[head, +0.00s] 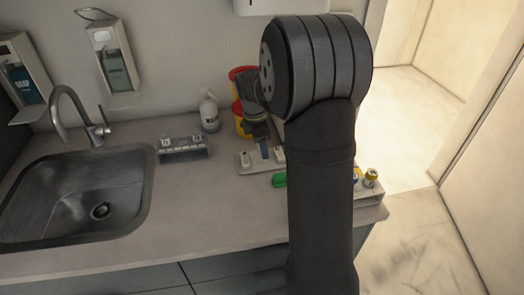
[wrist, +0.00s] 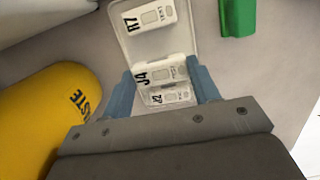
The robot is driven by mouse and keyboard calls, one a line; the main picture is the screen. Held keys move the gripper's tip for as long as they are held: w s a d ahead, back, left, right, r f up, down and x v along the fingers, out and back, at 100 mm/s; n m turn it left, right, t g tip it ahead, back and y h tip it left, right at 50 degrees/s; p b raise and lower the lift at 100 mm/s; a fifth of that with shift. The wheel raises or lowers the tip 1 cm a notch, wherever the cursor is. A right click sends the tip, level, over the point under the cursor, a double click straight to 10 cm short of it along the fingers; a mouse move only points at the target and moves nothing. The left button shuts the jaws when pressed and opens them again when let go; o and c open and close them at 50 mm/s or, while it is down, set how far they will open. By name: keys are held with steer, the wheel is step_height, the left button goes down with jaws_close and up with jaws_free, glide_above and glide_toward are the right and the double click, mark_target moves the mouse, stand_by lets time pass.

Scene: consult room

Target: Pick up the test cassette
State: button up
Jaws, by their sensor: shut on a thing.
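A white tray (head: 241,166) on the counter holds white test cassettes; it also shows in the wrist view (wrist: 187,39). In the wrist view, a cassette marked R7 (wrist: 150,14) lies at the tray's far end. A cassette that seems marked J4 (wrist: 164,72) sits between my blue fingertips. A third cassette (wrist: 169,94) shows just below it, its label hard to read. My gripper (wrist: 162,78) is shut on the J4 cassette. In the head view my gripper (head: 263,150) is over the tray, partly hidden by my arm. Whether the held cassette is clear of the tray, I cannot tell.
A yellow waste bin (wrist: 50,110) with a red lid (head: 240,73) stands close behind the tray. A green object (head: 279,180) lies in front. A grey rack (head: 183,148), a pump bottle (head: 209,112) and a sink (head: 80,198) are to the left. A small can (head: 370,177) stands right.

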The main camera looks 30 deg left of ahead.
steer(key=w+d+r+n+y, duration=0.1)
steer(key=w+d+r+n, duration=0.2)
steer(key=d+n, duration=0.4)
steer(key=w+d+r+n+y, duration=0.1)
steer(key=w+d+r+n, duration=0.1)
steer(key=d+n, duration=0.45)
steer(key=w+d+r+n, duration=0.3)
steer(key=d+n, duration=0.2)
steer(key=d, duration=0.5)
steer(key=shift+m, duration=0.25)
steer(key=a+f, duration=0.2)
steer(key=a, duration=0.2)
steer(key=a+f, duration=0.2)
steer(key=a, duration=0.2)
steer(key=a+f, duration=0.3)
steer(key=a, duration=0.1)
steer(key=shift+w, duration=0.25)
steer(key=shift+f, duration=1.9)
